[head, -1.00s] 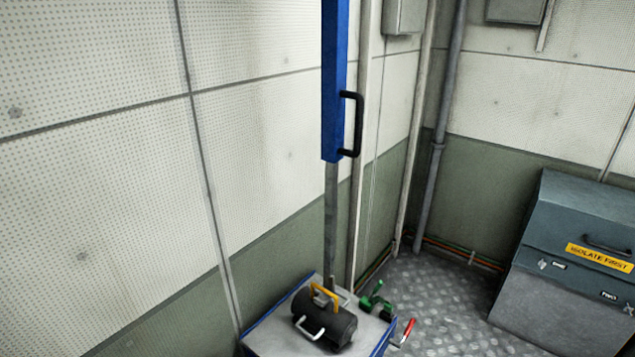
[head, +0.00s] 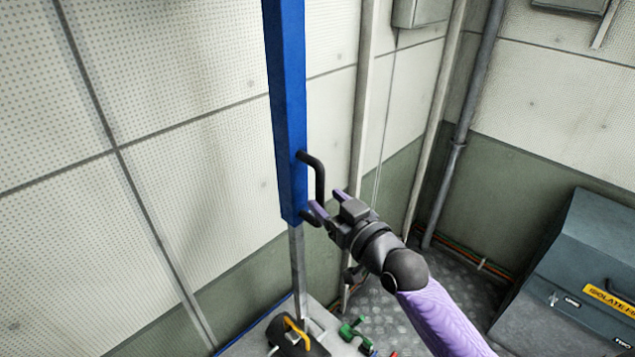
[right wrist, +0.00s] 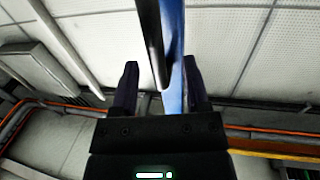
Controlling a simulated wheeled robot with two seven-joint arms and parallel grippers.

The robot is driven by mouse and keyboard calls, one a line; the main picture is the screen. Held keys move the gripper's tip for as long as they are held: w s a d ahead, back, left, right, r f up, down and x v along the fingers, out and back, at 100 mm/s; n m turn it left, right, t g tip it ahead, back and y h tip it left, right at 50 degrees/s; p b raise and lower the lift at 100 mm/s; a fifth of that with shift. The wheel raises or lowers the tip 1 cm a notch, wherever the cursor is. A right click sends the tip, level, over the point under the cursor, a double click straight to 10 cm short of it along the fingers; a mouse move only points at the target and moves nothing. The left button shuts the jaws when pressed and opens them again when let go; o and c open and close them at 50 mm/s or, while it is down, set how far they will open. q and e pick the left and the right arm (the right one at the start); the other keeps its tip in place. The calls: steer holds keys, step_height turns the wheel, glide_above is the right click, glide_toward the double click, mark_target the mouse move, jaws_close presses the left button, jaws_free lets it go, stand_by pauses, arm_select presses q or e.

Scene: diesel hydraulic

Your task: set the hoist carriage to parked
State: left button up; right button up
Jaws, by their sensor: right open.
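The blue hoist carriage (head: 285,110) is a tall upright column with a black side handle (head: 319,178). A grey post shows below its lower end. My right gripper (head: 325,200) is open at the lower part of the handle, its fingers apart on either side of it in the head view. In the right wrist view the black handle (right wrist: 153,45) and the blue column (right wrist: 172,70) rise between the open fingers (right wrist: 158,85). I cannot tell whether a finger touches the handle. My left gripper is not in view.
A base with a black cylinder (head: 292,342) and a yellow handle stands below, with a green part (head: 353,328) beside it. A grey-blue cabinet (head: 590,270) stands at the right. Panelled wall (head: 180,70) lies close behind the column.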

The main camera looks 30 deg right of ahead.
mark_target(322, 195)
steer(key=w, duration=0.3)
steer(key=shift+w+a, duration=0.15)
steer(key=shift+w, duration=0.2)
steer(key=shift+f, duration=0.1)
jaws_close()
stand_by(1.0)
